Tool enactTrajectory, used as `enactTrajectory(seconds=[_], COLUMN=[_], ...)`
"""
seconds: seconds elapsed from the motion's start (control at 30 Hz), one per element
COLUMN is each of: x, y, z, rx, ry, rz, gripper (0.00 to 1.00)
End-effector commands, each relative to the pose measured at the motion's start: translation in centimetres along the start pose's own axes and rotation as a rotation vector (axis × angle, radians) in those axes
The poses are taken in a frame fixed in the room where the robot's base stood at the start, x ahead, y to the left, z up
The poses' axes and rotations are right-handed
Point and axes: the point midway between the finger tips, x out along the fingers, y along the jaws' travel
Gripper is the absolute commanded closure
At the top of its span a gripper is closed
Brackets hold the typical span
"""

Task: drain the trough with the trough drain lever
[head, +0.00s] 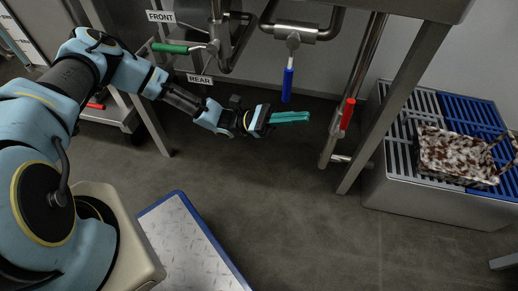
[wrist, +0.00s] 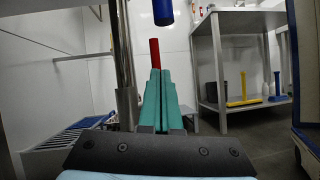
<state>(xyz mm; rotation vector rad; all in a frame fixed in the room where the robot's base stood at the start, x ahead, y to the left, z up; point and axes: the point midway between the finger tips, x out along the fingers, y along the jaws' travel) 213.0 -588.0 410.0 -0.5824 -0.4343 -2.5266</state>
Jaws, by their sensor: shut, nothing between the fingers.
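My gripper (head: 309,117) is shut and empty, with its teal fingers pointing right in the head view. A red lever handle (head: 347,114) is on a slanted steel pipe, a short gap to the right of the fingertips. A blue lever handle (head: 287,84) hangs down from a valve, above the fingers in the picture. A green lever handle (head: 170,48) lies sideways at upper left. In the wrist view, the red handle (wrist: 155,53) stands upright just beyond the fingertips (wrist: 160,74), and the blue handle (wrist: 163,12) hangs above. I cannot tell which handle is the trough drain lever.
Signs read FRONT (head: 160,16) and REAR (head: 199,79). A steel leg (head: 390,105) stands right of the red handle. A blue-edged platform (head: 190,245) lies in front. The middle floor is clear.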

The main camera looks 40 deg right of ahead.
Motion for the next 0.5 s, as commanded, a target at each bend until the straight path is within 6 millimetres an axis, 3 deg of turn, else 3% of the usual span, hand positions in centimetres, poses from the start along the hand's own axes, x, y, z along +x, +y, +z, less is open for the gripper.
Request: enactTrajectory(seconds=[0.03, 0.5], x=[-0.8, -4.6], y=[-0.3, -0.9], z=[-1.2, -5.8], rx=[-0.001, 0.000], ry=[0.000, 0.000], rz=[-0.001, 0.003], gripper=[1.00, 1.00])
